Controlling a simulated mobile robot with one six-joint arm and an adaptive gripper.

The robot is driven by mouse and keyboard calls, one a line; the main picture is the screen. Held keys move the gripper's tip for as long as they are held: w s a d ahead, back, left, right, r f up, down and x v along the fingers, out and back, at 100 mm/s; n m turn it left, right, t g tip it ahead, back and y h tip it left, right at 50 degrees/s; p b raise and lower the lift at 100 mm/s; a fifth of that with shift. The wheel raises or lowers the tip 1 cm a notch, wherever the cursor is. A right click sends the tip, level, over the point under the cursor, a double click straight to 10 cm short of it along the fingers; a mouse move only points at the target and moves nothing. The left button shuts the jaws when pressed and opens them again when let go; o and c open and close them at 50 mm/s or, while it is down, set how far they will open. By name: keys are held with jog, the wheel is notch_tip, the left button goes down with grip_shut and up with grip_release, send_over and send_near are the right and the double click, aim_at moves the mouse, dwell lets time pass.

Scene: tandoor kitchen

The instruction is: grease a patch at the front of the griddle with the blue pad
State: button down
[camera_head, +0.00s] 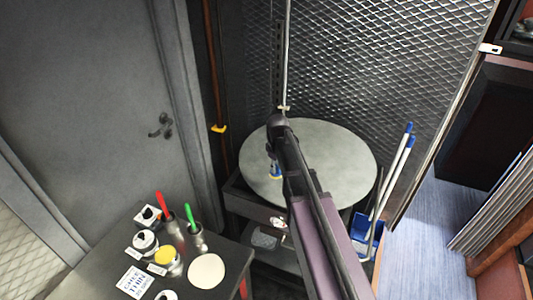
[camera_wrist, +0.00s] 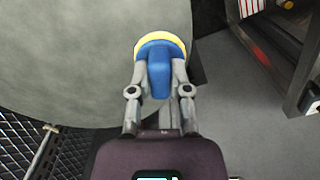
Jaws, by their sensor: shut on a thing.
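The griddle (camera_head: 335,150) is a round, pale grey plate on a dark stand at the back. It fills the upper left of the wrist view (camera_wrist: 75,55). My gripper (camera_wrist: 160,78) is shut on the blue pad (camera_wrist: 159,72), with one finger on each side of its blue handle. The pad has a yellow rim and a round face turned away from me. In the head view the blue pad (camera_head: 276,171) shows over the left front part of the griddle. It lies close to the griddle's edge in the wrist view. I cannot tell whether it touches the surface.
A dark table (camera_head: 213,245) at the front left carries a white disc (camera_head: 206,271), red- and green-handled tools in metal cups, and several small containers. Blue-and-white-handled tools (camera_head: 397,165) stand right of the griddle. A metal mesh wall (camera_head: 390,70) rises behind it.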

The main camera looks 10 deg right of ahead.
jog(key=shift+w, duration=0.2)
dwell(0.3)
jog(key=shift+w+f, duration=0.15)
jog(key=shift+w, duration=0.4)
jog(key=w+a+f+n+b, duration=0.1)
jog(key=w+n+b, duration=0.1)
jog(key=w+n, duration=0.2)
jog(key=w, duration=0.2)
jog(key=shift+w+a+f, duration=0.25)
jog(key=shift+w+f, duration=0.1)
